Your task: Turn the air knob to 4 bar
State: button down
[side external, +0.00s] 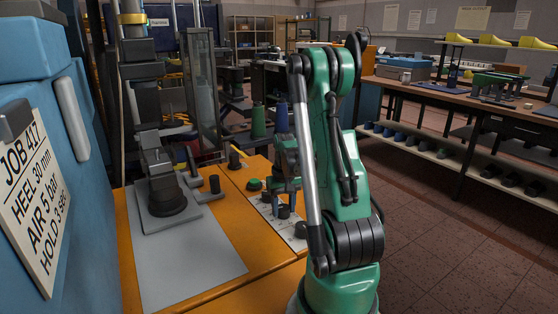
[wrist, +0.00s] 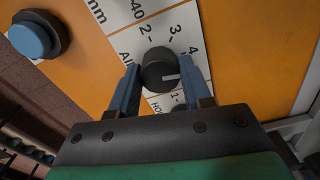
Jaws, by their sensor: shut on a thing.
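The air knob (wrist: 158,70) is round and black with a white pointer line. It sits between the two blue fingers of my gripper (wrist: 157,84) in the wrist view, and the gripper is shut on it. The pointer line is toward the right of the picture, a little below the mark of the printed 4. The scale panel (wrist: 200,70) shows 2, 3 and 4 around the knob, with part of the word Air at left. In the side view my gripper (side external: 284,192) reaches down over the panel (side external: 293,241), and its fingertips are hard to make out.
A blue button (wrist: 30,39) is at upper left in the wrist view. Another black knob (side external: 300,229) stands nearer the camera. A grey plate (side external: 190,260) covers the orange bench's left.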

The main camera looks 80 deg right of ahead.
aim_at(283, 207)
jog(key=shift+n, duration=1)
jog(key=shift+c, duration=1.9)
grip_release()
jog(key=shift+r, duration=2.85)
